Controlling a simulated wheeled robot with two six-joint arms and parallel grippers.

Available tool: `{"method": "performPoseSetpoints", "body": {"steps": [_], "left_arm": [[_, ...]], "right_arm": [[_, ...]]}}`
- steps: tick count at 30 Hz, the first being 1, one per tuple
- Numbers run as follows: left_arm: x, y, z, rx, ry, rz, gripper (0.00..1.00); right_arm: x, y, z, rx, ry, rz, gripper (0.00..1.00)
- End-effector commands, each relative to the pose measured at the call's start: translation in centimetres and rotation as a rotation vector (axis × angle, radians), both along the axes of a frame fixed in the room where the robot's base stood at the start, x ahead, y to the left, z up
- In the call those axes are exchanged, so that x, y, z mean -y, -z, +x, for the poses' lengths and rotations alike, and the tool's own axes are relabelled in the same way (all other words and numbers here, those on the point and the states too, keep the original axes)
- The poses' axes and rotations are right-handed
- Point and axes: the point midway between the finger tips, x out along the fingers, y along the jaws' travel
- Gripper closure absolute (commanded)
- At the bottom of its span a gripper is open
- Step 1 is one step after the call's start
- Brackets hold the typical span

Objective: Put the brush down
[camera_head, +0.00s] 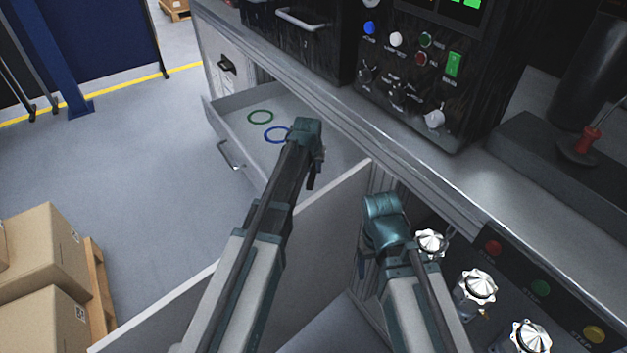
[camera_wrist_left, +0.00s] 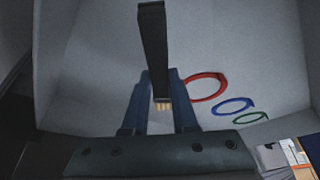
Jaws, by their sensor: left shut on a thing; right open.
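The brush (camera_wrist_left: 153,45) has a dark block-like handle and short pale bristles, and it shows in the left wrist view. My left gripper (camera_wrist_left: 160,78) is shut on it. In the head view my left gripper (camera_head: 315,172) is over the open drawer (camera_head: 222,124), and the arm mostly hides the brush there. I cannot tell whether the brush touches the drawer floor. My right gripper (camera_head: 362,264) is open and low beside the bench front, left of the silver knobs, partly hidden by its own wrist.
A green ring (camera_head: 260,117) and a blue ring (camera_head: 276,134) lie in the drawer. A red ring (camera_wrist_left: 206,87) lies closest to the brush in the left wrist view. Silver knobs (camera_head: 478,286) stand at the right. Cardboard boxes (camera_head: 42,250) stand at the left.

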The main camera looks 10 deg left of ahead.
Motion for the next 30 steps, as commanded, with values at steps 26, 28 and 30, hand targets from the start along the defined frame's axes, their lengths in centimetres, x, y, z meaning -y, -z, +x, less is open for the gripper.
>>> {"method": "performPoseSetpoints", "body": {"steps": [26, 28, 30], "left_arm": [[0.0, 4.1, 0.0, 0.0, 0.0, 0.0, 1.0], [0.0, 3.9, 0.0, 0.0, 0.0, 0.0, 0.61], [0.0, 3.9, 0.0, 0.0, 0.0, 0.0, 0.49]], "right_arm": [[0.0, 4.1, 0.0, 0.0, 0.0, 0.0, 0.24], [0.0, 3.9, 0.0, 0.0, 0.0, 0.0, 0.24], [0.0, 3.9, 0.0, 0.0, 0.0, 0.0, 0.24]]}}
